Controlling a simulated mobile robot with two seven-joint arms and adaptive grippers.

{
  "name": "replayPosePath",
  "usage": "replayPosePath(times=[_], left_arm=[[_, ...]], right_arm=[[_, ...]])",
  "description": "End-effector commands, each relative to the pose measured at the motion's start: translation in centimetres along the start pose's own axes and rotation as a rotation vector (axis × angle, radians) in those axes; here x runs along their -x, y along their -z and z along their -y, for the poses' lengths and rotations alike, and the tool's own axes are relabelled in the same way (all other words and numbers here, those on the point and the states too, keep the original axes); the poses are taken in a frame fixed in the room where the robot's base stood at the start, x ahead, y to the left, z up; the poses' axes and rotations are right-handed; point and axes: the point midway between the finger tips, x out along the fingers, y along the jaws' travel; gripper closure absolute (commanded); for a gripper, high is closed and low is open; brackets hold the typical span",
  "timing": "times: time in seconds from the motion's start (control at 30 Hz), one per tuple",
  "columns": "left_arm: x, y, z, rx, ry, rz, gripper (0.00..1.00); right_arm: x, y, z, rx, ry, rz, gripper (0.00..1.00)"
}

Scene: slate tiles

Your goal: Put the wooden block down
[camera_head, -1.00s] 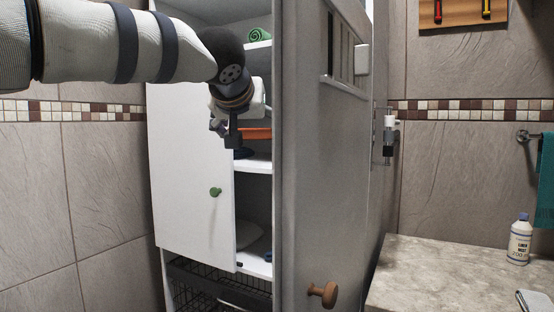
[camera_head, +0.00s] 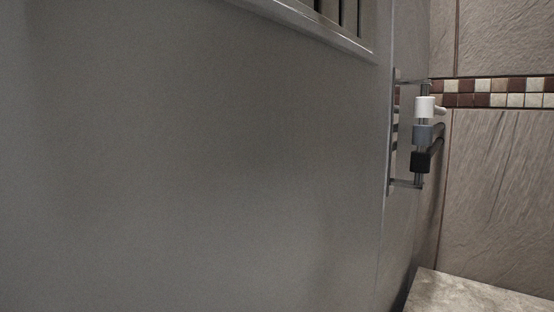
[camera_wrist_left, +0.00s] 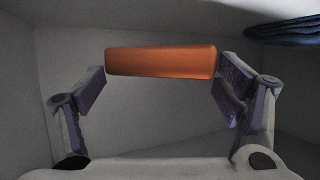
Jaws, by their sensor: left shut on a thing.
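The wooden block (camera_wrist_left: 160,61) is an orange-brown bar lying crosswise in the left wrist view. My left gripper (camera_wrist_left: 163,76) has one finger at each end of it and is shut on it. Pale walls surround the block and fingers, like the inside of a cabinet compartment. I cannot tell whether the block touches a surface. Neither the block nor my left gripper shows in the head view. My right gripper is in neither view.
A large grey panel (camera_head: 200,160) with a slatted opening (camera_head: 345,15) fills most of the head view. A rail fixture (camera_head: 424,130) with white and black parts is at the right, above a stone counter (camera_head: 470,295). A dark blue object (camera_wrist_left: 290,31) is upper right in the wrist view.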

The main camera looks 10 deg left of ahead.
Motion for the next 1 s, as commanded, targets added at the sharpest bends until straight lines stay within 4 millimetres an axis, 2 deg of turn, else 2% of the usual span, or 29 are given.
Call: replayPosePath(times=[0.33, 0.67, 0.7, 0.77, 1.0], left_arm=[[-2.2, -5.7, -0.1, -0.006, 0.001, -0.007, 0.43], [-2.6, -6.5, 0.0, 0.001, -0.001, -0.005, 0.43], [-2.6, -6.5, 0.0, -0.001, 0.000, -0.005, 0.13], [-2.6, -6.5, 0.0, 0.000, 0.000, -0.005, 0.00], [-2.6, -6.5, 0.0, 0.001, 0.000, -0.005, 0.00]], right_arm=[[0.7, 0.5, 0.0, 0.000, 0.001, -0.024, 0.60], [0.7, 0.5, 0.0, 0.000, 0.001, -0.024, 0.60], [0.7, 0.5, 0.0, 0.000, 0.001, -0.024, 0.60], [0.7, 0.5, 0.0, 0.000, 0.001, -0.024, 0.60], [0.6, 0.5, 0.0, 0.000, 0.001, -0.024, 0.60]])
